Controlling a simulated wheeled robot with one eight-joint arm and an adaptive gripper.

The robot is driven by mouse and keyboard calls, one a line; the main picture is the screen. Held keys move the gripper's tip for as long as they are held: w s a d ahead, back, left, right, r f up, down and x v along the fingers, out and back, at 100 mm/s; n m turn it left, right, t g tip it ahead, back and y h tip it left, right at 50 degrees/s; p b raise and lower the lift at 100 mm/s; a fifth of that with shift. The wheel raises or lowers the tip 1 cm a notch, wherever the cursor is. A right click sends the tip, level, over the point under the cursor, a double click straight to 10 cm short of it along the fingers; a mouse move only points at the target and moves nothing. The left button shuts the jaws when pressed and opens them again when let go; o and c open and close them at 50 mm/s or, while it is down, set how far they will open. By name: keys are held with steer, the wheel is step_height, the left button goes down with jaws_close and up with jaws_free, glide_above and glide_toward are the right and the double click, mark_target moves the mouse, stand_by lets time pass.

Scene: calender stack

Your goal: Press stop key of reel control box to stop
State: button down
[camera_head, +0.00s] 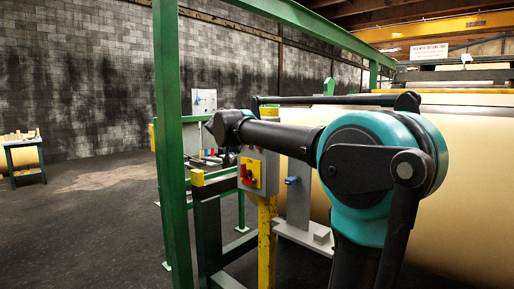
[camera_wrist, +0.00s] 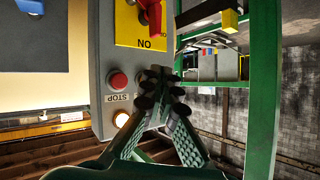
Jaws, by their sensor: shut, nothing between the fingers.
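The reel control box (camera_wrist: 95,60) is grey and appears upside down in the wrist view. It carries a round red stop key (camera_wrist: 117,81) beside the inverted word STOP, and a lit whitish button (camera_wrist: 121,118). A yellow plate with a red rotary switch (camera_wrist: 150,12) and the word ON is above them in the picture. My gripper (camera_wrist: 161,88) is shut and empty, its fingertips just right of the stop key; contact with the box cannot be told. In the head view the box (camera_head: 271,170) stands on a yellow post under my forearm; the fingers cannot be made out there.
A green frame post (camera_head: 170,150) stands left of the box, with dark and green rails below. A large cream roll (camera_head: 465,190) fills the right. A small green table (camera_head: 23,150) is at the far left. Open dark floor lies between the table and the frame.

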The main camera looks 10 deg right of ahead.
steer(key=w+d, duration=0.5)
steer(key=d, duration=0.2)
stand_by(0.4)
steer(key=shift+w+d, duration=0.15)
stand_by(1.2)
steer(key=shift+w+d, duration=0.15)
steer(key=shift+d, duration=0.1)
steer(key=shift+w+d, duration=0.35)
steer(key=shift+d, duration=0.1)
stand_by(0.9)
steer(key=shift+s+a, duration=0.1)
steer(key=shift+a, duration=0.05)
steer(key=shift+s+a, duration=0.5)
steer(key=shift+a, duration=0.15)
stand_by(0.3)
steer(key=shift+s+a, duration=0.75)
steer(key=shift+a, duration=0.25)
steer(key=shift+s+a, duration=0.7)
steer(key=shift+a, duration=0.3)
